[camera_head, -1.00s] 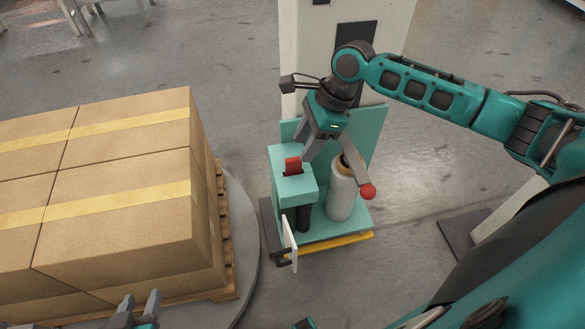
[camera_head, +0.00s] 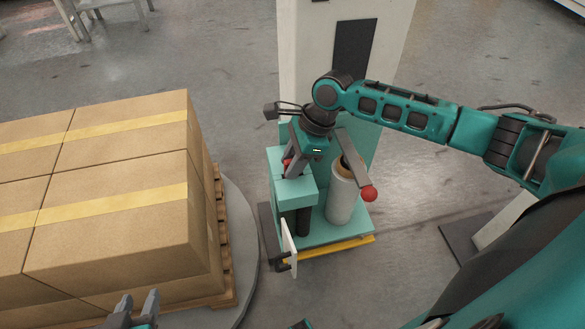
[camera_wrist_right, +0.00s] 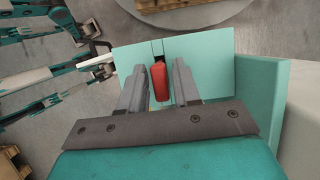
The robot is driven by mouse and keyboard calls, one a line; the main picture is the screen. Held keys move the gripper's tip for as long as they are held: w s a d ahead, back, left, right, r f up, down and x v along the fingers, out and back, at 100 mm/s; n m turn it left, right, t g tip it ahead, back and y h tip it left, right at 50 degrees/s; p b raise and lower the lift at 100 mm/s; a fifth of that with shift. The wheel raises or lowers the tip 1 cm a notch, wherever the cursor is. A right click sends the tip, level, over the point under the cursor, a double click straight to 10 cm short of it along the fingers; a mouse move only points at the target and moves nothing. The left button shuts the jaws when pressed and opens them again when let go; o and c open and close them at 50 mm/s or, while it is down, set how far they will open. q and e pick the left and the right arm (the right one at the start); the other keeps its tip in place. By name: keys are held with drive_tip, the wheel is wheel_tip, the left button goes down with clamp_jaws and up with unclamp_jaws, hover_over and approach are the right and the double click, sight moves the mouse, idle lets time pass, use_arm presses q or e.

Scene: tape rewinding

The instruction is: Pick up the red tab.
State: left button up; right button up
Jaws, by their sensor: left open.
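The red tab (camera_wrist_right: 160,82) stands upright in a slot on top of a teal block (camera_head: 296,190). In the head view only a small bit of the tab (camera_head: 287,163) shows beside my finger. My right gripper (camera_head: 291,168) is over the block, pointing down. In the right wrist view the fingers of my right gripper (camera_wrist_right: 159,88) are on either side of the tab, with narrow gaps between them and it. My left gripper (camera_head: 138,303) is open and empty at the bottom left of the head view, far from the tab.
A film roll (camera_head: 342,195) stands right of the block, under a bar with a red ball end (camera_head: 369,194). A white plate (camera_head: 289,246) sticks out in front. A pallet of cardboard boxes (camera_head: 115,210) stands on the left. A pale column (camera_head: 303,60) rises behind.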

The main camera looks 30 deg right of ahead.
clamp_jaws()
